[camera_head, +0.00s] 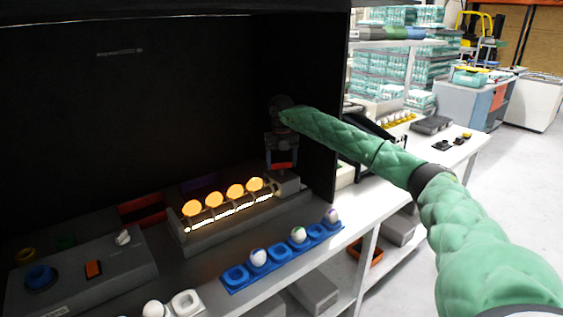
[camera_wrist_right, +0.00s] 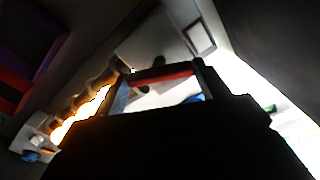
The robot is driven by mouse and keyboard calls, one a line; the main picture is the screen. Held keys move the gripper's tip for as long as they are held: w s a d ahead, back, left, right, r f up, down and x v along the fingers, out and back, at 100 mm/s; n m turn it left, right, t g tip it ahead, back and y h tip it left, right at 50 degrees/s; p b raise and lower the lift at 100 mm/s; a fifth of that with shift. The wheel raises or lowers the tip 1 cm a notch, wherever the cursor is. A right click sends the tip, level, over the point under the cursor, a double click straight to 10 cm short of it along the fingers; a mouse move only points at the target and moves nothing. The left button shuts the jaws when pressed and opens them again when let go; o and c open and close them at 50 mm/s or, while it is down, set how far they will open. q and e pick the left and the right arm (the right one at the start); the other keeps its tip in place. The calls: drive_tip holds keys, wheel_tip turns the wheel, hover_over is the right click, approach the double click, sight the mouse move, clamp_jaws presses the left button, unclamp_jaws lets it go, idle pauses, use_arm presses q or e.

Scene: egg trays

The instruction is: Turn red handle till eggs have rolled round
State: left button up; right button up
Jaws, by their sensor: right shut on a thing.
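The red handle (camera_head: 281,166) is at the right end of the egg roller device (camera_head: 213,227), inside the dark box. My right gripper (camera_head: 282,160) reaches down over it and is shut on it. In the right wrist view the red handle (camera_wrist_right: 165,78) lies between the two fingertips (camera_wrist_right: 160,82). Several eggs (camera_head: 235,191) glow orange in a row on the device, lit from below. Marks on the eggs cannot be made out. My left gripper is not in view.
A blue tray (camera_head: 233,277) with a few white eggs stands in front of the device. A grey control box (camera_head: 80,272) with a blue knob and orange switch is at left. The dark box's right wall (camera_head: 323,130) stands close beside my right arm.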

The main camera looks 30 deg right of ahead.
drive_tip(key=o, duration=1)
drive_tip(key=shift+w, duration=0.1)
wheel_tip(320, 180, up, 7)
drive_tip(key=shift+b, duration=0.8)
drive_tip(key=shift+r, duration=0.4)
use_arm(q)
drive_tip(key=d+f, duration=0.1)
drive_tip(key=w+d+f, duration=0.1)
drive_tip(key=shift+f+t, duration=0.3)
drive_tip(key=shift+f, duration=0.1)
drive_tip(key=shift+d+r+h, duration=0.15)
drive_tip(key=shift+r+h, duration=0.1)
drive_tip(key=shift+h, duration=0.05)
